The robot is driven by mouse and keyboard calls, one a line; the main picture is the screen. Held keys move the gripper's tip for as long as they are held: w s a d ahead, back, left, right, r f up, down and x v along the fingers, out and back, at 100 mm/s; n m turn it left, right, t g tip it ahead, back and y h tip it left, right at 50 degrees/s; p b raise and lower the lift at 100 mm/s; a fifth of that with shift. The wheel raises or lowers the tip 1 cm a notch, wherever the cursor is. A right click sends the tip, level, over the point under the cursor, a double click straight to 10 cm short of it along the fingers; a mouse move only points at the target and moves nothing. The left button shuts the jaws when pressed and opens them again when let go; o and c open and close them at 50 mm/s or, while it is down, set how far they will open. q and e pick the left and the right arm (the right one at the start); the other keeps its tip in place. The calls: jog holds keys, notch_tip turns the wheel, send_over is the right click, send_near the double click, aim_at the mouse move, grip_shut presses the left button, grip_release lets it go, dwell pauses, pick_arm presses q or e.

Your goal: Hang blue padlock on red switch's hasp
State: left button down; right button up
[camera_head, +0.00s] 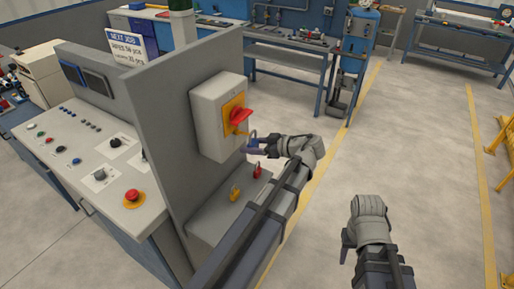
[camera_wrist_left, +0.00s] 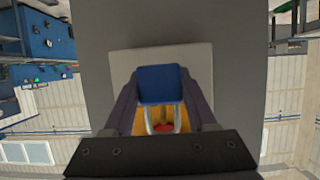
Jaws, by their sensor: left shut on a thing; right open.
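The blue padlock (camera_head: 253,140) is held in my left gripper (camera_head: 250,147), in front of the grey switch box (camera_head: 212,122). The red switch (camera_head: 238,116) sits on a yellow plate on that box, with the yellow hasp (camera_head: 241,131) low on it. In the left wrist view the blue padlock (camera_wrist_left: 160,84) is between both fingers, its metal shackle extending toward the bottom of the picture, with yellow and red behind it. The shackle looks apart from the hasp in the head view, but its exact gap is unclear. My right gripper (camera_head: 347,246) is open and empty over the floor.
A red padlock (camera_head: 257,172) and a yellow padlock (camera_head: 235,193) are at the grey ledge (camera_head: 207,222) below the switch box. A control desk (camera_head: 92,150) with buttons stands left of the grey upright panel (camera_head: 165,110).

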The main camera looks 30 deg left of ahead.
aim_at(235, 144)
pick_arm(q)
jog(key=x, duration=0.2)
jog(key=b+x, duration=0.1)
jog(key=shift+a+r, duration=0.15)
jog(key=shift+a, duration=0.25)
jog(key=shift+a, duration=0.1)
dwell(0.5)
jog(key=shift+c, duration=1.2)
grip_release()
jog(key=shift+o, duration=0.6)
jog(key=shift+s, duration=0.1)
